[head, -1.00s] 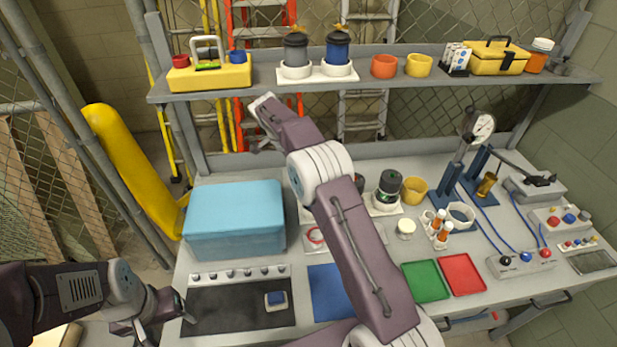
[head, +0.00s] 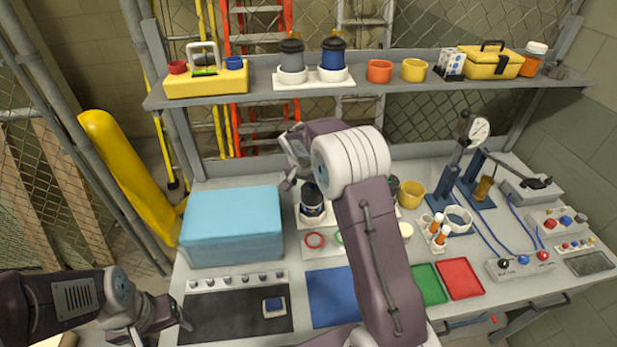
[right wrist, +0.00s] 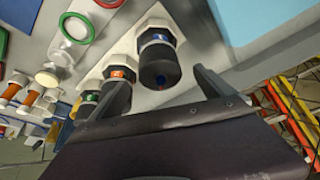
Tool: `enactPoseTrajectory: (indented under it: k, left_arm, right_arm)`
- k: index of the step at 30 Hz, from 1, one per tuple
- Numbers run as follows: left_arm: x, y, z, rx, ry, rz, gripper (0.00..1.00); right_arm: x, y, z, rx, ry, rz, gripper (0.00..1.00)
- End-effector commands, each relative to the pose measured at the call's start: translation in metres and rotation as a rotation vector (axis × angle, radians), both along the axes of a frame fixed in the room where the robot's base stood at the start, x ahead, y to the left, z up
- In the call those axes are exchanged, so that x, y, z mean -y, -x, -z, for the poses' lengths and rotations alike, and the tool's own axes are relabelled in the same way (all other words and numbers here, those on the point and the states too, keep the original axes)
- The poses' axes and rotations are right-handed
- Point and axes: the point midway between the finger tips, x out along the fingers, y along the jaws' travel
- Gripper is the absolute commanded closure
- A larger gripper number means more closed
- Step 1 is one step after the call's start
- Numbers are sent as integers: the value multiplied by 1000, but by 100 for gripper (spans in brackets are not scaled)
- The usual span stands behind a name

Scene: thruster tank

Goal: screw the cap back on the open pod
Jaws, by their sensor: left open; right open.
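A dark pod with a blue label (head: 312,205) stands upright on a white base at the back of the bench. In the right wrist view this pod (right wrist: 158,62) shows a dark end with a small red and blue spot. Beside it are a pod with an orange label (right wrist: 119,73) and one with a green label (right wrist: 90,97), partly hidden. I cannot tell which pod is open, and I cannot make out a loose cap for sure. My right gripper (head: 292,160) is open and empty above and behind the blue-label pod, apart from it. My left gripper (head: 172,318) is open at the front left.
A blue box (head: 232,228) stands left of the pods. A red ring (head: 315,240), a blue mat (head: 335,297) and a dark mat (head: 225,315) lie in front. A white round piece (head: 405,229) and an orange cup (head: 411,194) are to the right. A shelf (head: 215,98) runs above.

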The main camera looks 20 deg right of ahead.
Motion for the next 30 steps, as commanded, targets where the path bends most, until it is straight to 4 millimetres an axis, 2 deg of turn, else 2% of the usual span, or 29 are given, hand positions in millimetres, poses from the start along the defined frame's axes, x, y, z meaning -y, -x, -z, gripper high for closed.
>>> enactPoseTrajectory:
  k: [3, 7, 16, 17, 23, 24, 27, 28, 30]
  left_arm:
    - [0, 0, -5, 0, 0, 0, 24]
    - [0, 0, -7, 0, 0, 0, 24]
    - [0, 0, -7, 0, 0, 0, 24]
    - [0, 0, -7, 0, 0, 0, 24]
    - [0, 0, -7, 0, 0, 0, 24]
    - [0, 0, -7, 0, 0, 0, 24]
    - [0, 0, -7, 0, 0, 0, 24]
    - [0, 0, -7, 0, 0, 0, 24]
    - [0, 0, -7, 0, 0, 0, 24]
  right_arm:
    - [6, -6, 18, -1, 0, 0, 8]
    - [9, -10, 31, 0, 0, 0, 8]
    - [10, -11, 35, 1, 0, 1, 8]
    - [10, -11, 35, 1, 0, 1, 13]
    - [10, -11, 35, 1, 0, 1, 69]
    - [10, -11, 35, 1, 0, 1, 37]
    - [10, -11, 35, 1, 0, 1, 65]
    - [10, -11, 35, 1, 0, 1, 70]
    - [10, -11, 35, 1, 0, 1, 70]
